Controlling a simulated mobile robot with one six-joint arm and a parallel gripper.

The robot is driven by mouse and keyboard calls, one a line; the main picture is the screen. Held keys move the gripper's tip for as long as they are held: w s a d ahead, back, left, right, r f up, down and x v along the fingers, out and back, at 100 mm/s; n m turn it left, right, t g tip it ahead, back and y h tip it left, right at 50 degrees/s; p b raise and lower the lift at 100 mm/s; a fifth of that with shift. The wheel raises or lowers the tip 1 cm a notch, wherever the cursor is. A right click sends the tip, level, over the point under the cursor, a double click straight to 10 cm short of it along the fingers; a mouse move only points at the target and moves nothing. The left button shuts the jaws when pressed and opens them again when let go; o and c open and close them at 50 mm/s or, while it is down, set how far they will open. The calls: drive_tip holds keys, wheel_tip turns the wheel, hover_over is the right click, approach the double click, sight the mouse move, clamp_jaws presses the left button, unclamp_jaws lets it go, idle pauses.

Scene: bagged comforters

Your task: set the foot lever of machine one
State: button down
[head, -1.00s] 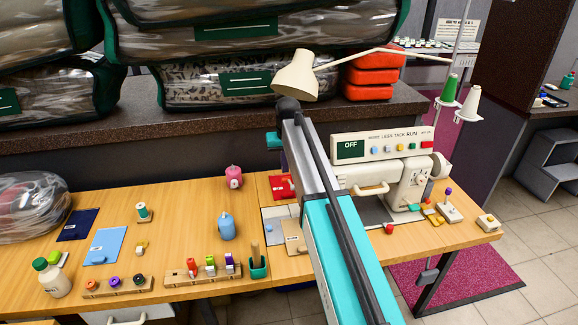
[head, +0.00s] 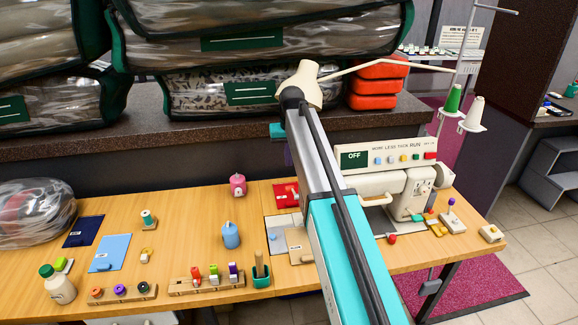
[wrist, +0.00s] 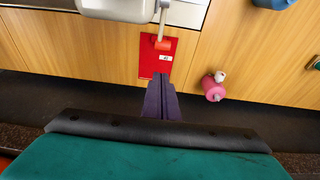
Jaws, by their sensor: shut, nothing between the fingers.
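The white sewing machine (head: 405,190) stands at the right end of the wooden table, with a panel (head: 385,158) that reads OFF. My arm covers the machine's left side. My gripper (wrist: 161,84) is shut and empty, its purple fingers pointing down over the table's back edge. It is above and behind a red card (wrist: 158,66), apart from the machine, whose pale body (wrist: 118,8) shows at the top of the wrist view. In the head view my arm mostly hides the gripper.
A pink bottle (head: 237,185) stands near the red card, and a blue bottle (head: 230,235) is farther forward. A red knob (head: 392,239) and a purple-topped joystick (head: 452,222) are near the machine. A lamp (head: 302,82) hangs beside my arm. Bagged comforters (head: 240,95) fill the shelf behind.

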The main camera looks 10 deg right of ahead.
drive_tip(key=w+b+v, duration=0.1)
drive_tip(key=v, duration=0.6)
drive_tip(key=shift+r, duration=0.25)
